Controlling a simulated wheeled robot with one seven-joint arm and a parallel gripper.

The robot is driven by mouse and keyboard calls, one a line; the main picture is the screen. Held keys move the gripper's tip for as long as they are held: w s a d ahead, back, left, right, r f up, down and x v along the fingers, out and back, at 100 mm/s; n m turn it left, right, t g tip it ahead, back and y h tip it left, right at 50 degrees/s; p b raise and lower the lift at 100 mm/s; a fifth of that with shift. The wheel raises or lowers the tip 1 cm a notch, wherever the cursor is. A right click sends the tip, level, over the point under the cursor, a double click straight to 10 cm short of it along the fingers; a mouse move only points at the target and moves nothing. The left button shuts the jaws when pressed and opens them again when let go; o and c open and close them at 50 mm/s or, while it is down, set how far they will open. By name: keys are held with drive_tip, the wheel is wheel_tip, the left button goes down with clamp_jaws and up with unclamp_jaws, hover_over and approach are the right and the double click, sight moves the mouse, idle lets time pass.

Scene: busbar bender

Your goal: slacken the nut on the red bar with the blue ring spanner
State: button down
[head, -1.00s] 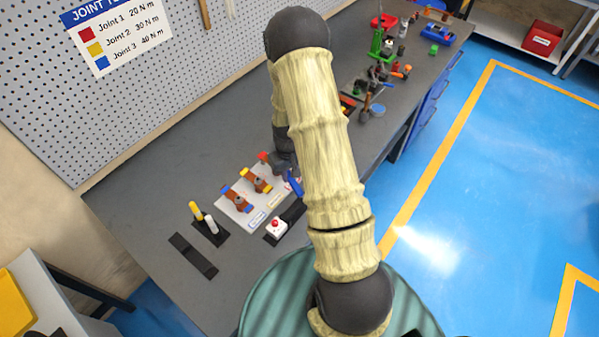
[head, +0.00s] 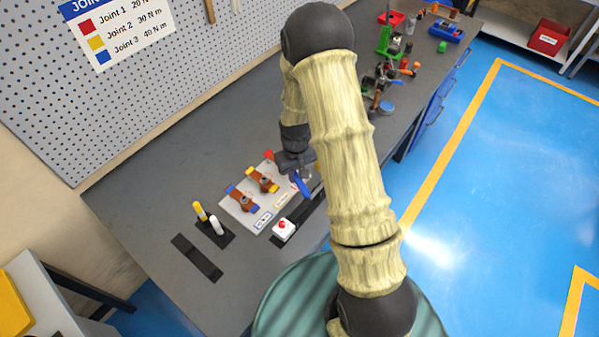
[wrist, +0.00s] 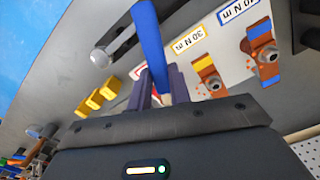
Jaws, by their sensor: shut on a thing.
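My gripper (wrist: 160,88) is shut on the blue ring spanner (wrist: 151,45), whose shaft stands out from between the fingers in the wrist view. In the head view my gripper (head: 293,163) is at the right end of the pale joint board (head: 266,208), with the blue ring spanner (head: 301,184) angled down below it. The red bar's red end (head: 268,155) shows just left of my gripper. The rest of that bar and its nut are hidden behind my gripper. I cannot tell whether the spanner's ring is around the nut.
The yellow-ended bar (head: 262,180) and blue-ended bar (head: 243,198) stand left on the board. A red button on a white box (head: 284,230) and a dark holder with yellow and white pegs (head: 212,226) are in front. Tools crowd the bench farther back.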

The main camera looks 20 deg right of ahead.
drive_tip(key=shift+d+f+b, duration=0.1)
drive_tip(key=shift+f+b, duration=0.5)
drive_tip(key=shift+f, duration=0.15)
idle(0.6)
drive_tip(key=shift+w+d+n, duration=0.1)
drive_tip(key=shift+d+n, duration=0.45)
drive_tip(key=shift+n, duration=0.05)
drive_tip(key=shift+w+d+n, duration=0.25)
drive_tip(key=shift+d+n, duration=0.25)
drive_tip(key=shift+n, duration=0.7)
drive_tip(key=r+p, duration=0.2)
drive_tip(key=r, duration=0.1)
drive_tip(key=r+p, duration=0.2)
drive_tip(key=shift+w+d, duration=0.2)
drive_tip(key=shift+d, duration=0.2)
idle(0.4)
